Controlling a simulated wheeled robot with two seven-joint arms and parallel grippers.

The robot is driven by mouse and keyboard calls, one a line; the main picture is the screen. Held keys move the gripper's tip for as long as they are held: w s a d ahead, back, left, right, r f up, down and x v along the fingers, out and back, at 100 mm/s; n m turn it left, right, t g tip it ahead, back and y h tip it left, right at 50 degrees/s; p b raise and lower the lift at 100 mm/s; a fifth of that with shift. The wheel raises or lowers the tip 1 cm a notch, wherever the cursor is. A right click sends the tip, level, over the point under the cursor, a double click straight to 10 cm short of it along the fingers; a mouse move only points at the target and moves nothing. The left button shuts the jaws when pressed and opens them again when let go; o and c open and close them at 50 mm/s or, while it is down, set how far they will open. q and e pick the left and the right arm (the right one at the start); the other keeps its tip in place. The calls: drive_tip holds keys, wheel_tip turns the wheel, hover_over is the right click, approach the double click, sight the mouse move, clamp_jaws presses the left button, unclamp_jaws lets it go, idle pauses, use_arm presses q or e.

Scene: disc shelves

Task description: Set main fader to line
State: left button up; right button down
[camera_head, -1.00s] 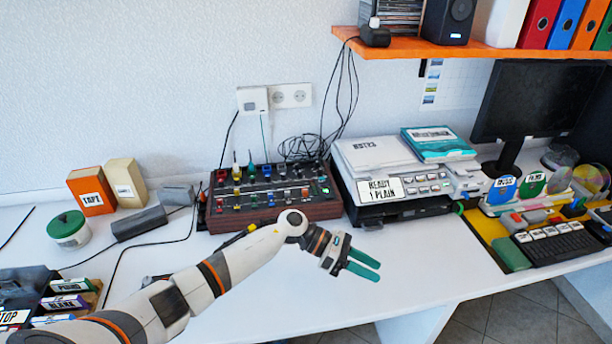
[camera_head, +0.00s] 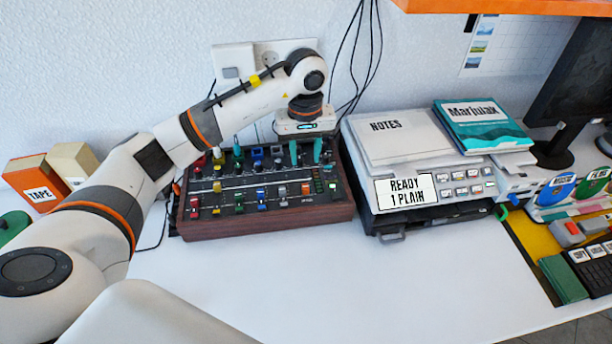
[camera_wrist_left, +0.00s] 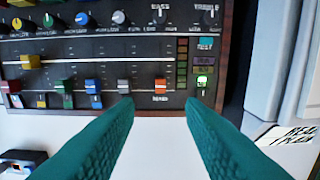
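The mixer (camera_head: 262,224) is a dark panel in a brown wooden case against the wall, with rows of coloured knobs and fader caps. An orange-red fader cap (camera_head: 305,188), the rightmost in the front row, also shows in the left wrist view (camera_wrist_left: 160,84). There it sits below a pale line (camera_wrist_left: 110,62) running across the panel. Its label is too blurred to read surely. My left gripper (camera_head: 305,153) points down over the mixer's right part. In the left wrist view its green fingers (camera_wrist_left: 160,102) are open and empty, with the orange-red cap between and beyond their tips.
Other fader caps, including a grey one (camera_wrist_left: 123,86), stand left of the orange-red cap. A printer-like machine (camera_head: 436,207) stands right of the mixer. The table in front is clear.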

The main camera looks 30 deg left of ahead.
sight(305, 186)
use_arm(q)
wheel_tip(305, 186, down, 10)
drive_tip(key=shift+p, duration=0.6)
clamp_jaws()
